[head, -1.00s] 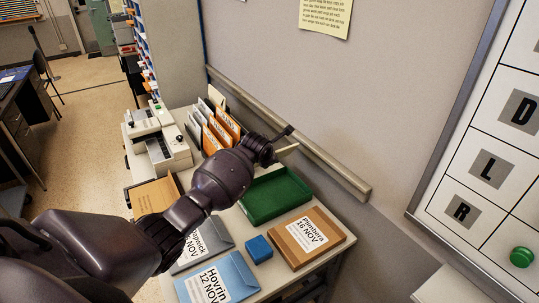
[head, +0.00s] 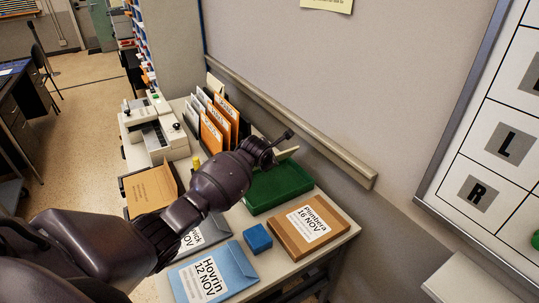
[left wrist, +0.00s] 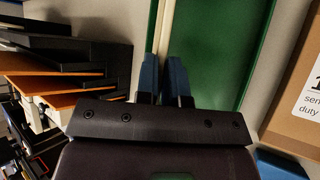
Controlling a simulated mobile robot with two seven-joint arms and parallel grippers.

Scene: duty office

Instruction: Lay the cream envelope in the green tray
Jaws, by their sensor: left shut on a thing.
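My left gripper (head: 273,157) is above the back of the green tray (head: 262,201). It is shut on the cream envelope (head: 287,154), of which only a small pale corner shows past the gripper in the head view. In the left wrist view the blue-tipped fingers (left wrist: 164,78) pinch the envelope, seen nearly edge-on as a thin pale strip (left wrist: 160,32). Green tray surface (left wrist: 215,50) shows on both sides of that strip. The tray looks empty where I can see it; my arm hides its left part. My right gripper is not in view.
A brown Plimbera parcel (head: 312,228), a blue block (head: 258,239) and a blue Hovrin envelope (head: 213,272) lie in front of the tray. Orange and white upright folders (head: 213,130) stand behind left. A wall rail (head: 325,155) runs close behind the tray.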

